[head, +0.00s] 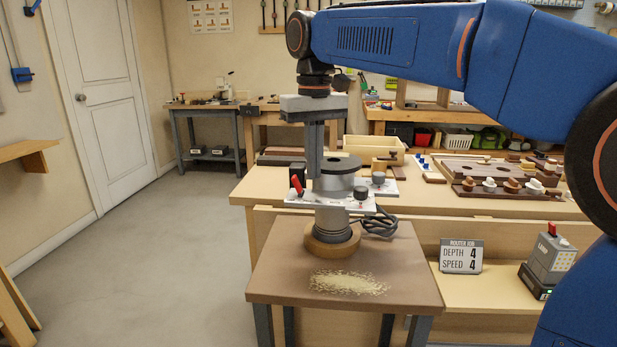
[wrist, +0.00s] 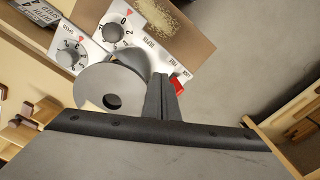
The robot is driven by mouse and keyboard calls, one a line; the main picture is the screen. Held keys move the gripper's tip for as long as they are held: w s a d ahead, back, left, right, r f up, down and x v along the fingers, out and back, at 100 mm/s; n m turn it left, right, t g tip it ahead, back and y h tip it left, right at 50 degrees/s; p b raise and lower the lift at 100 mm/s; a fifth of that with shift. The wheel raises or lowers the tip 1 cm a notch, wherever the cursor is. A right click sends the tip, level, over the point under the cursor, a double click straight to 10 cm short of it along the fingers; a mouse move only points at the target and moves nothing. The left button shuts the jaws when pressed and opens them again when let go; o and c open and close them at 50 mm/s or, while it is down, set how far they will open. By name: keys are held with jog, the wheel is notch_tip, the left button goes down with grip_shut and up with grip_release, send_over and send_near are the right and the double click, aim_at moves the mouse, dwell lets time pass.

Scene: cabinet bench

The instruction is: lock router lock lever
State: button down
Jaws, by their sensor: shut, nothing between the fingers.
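The router (head: 333,185) stands upright on a round wooden base on a small brown table. Its white panel shows in the wrist view with a depth dial (wrist: 112,33), a speed dial (wrist: 67,57) and a partly covered lock label. The red lock lever (head: 297,184) is at the panel's left end in the head view. In the wrist view the red lever (wrist: 177,85) shows just beside my fingertips, partly hidden by them. My gripper (head: 316,172) points down, shut and empty, between the lever and the router's round top (wrist: 88,88). I cannot tell whether it touches the lever.
A sign (head: 461,256) reads depth 4, speed 4. A grey lamp box (head: 548,262) with a red switch stands right of it. Pale shavings (head: 348,283) lie in front of the router. A black cable (head: 379,223) coils behind it. Open floor lies to the left.

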notch_tip(320, 180, up, 7)
dwell(1.0)
jog(key=shift+s, duration=0.1)
